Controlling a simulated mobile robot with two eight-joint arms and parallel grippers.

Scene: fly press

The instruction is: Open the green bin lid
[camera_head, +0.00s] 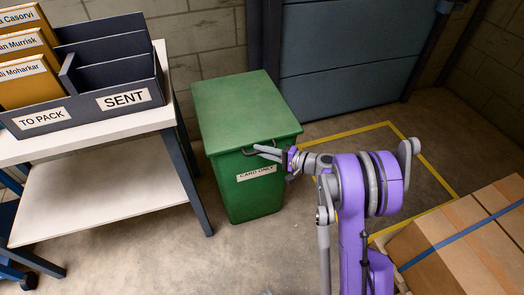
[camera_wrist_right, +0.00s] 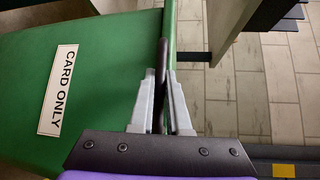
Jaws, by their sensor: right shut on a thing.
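The green bin (camera_head: 243,200) stands on the floor with a "CARD ONLY" label (camera_head: 257,173) on its front; the label also shows in the wrist view (camera_wrist_right: 57,90). Its flat green lid (camera_head: 243,105) is down on the bin. A dark handle (camera_head: 249,153) sits at the lid's front edge. My right gripper (camera_head: 262,151) reaches it from the right. In the wrist view my right gripper (camera_wrist_right: 161,76) is shut on the dark handle (camera_wrist_right: 163,52), which lies between its grey fingers. My left gripper is not in view.
A white table (camera_head: 95,133) with a rack of folders (camera_head: 85,85) stands left of the bin. Cardboard boxes (camera_head: 465,245) with a blue strap are at the lower right. A blue shutter (camera_head: 345,50) is behind. Yellow floor lines (camera_head: 425,160) mark an area right of the bin.

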